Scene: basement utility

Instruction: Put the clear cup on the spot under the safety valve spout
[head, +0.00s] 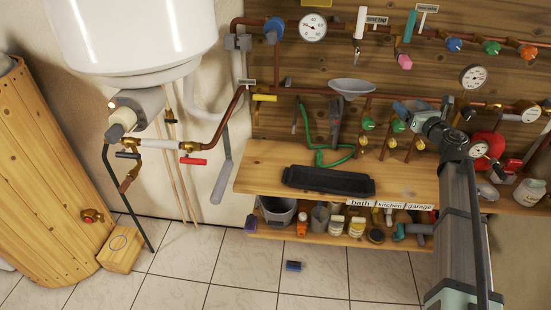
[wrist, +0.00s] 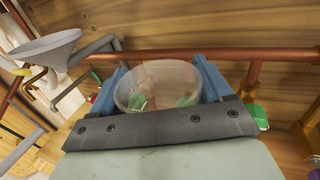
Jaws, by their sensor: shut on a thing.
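The clear cup (wrist: 152,80) sits between the two blue fingers of my gripper (wrist: 160,85) in the wrist view, and the gripper is shut on it. In the head view my gripper (head: 425,108) is raised at the right, in front of the pipe board; the cup is hard to make out there. The safety valve (head: 131,155) is below the white boiler at the left, with a copper spout (head: 127,183) pointing down. Beneath it, a wooden block (head: 122,258) on the floor bears a ringed spot (head: 119,242), with nothing on it. The gripper is far right of it.
A workbench (head: 260,165) with a black tray (head: 328,181) stands between. A grey funnel (head: 352,87) and copper pipes with valves are on the board near my gripper. A wooden barrel-like tub (head: 40,170) flanks the block. A small dark blue item (head: 293,266) lies on the otherwise open tiles.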

